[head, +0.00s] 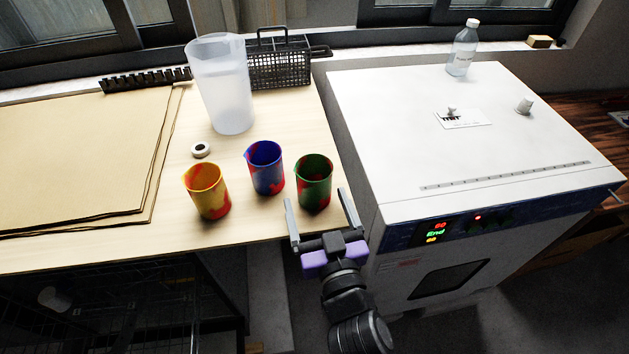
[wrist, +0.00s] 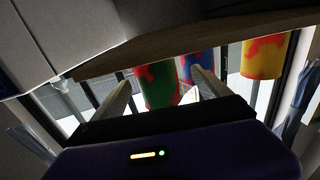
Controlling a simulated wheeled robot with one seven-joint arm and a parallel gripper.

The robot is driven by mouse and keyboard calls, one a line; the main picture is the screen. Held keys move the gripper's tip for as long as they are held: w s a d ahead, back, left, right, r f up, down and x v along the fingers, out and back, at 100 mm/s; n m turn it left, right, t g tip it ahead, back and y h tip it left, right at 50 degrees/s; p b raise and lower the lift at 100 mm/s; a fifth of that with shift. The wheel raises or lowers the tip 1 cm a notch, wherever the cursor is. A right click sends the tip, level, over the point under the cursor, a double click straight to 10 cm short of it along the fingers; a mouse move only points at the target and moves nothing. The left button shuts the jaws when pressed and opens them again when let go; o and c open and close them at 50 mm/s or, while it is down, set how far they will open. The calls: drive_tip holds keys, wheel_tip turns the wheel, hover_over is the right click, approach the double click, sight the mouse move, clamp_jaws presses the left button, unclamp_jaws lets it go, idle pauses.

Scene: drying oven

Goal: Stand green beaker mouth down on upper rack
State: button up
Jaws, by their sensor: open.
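The green beaker (head: 313,184), with red patches, stands mouth up near the table's front right edge. In the wrist view the green beaker (wrist: 158,86) shows upside down in the picture, between the finger lines. My gripper (head: 316,197) is open and empty in front of the green beaker, its fingers pointing at it, one towards each side. In the wrist view my gripper (wrist: 161,78) also shows spread fingers; I cannot tell if they reach around the beaker. The white drying oven (head: 400,265) stands to the right, its front window dark. No upper rack is visible.
A blue-red beaker (head: 265,170) stands close left of the green one, and a yellow-red beaker (head: 208,192) farther left. Behind are a tall translucent jug (head: 222,90) and a black wire basket (head: 280,65).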

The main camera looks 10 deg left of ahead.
sight(318, 197)
drive_tip(key=x, duration=0.1)
drive_tip(key=p+x, duration=0.2)
drive_tip(key=x, duration=0.1)
drive_tip(key=shift+w+d+r, duration=0.2)
drive_tip(key=shift+d+r, duration=0.05)
drive_tip(key=shift+r, duration=0.05)
drive_tip(key=shift+w+a+f, duration=0.1)
drive_tip(key=shift+w+f, duration=0.05)
drive_tip(key=shift+w, duration=0.3)
drive_tip(key=c, duration=1.4)
drive_tip(key=shift+c, duration=0.2)
wheel_tip(318, 197, up, 20)
drive_tip(key=p, duration=0.2)
drive_tip(key=shift+p, duration=0.35)
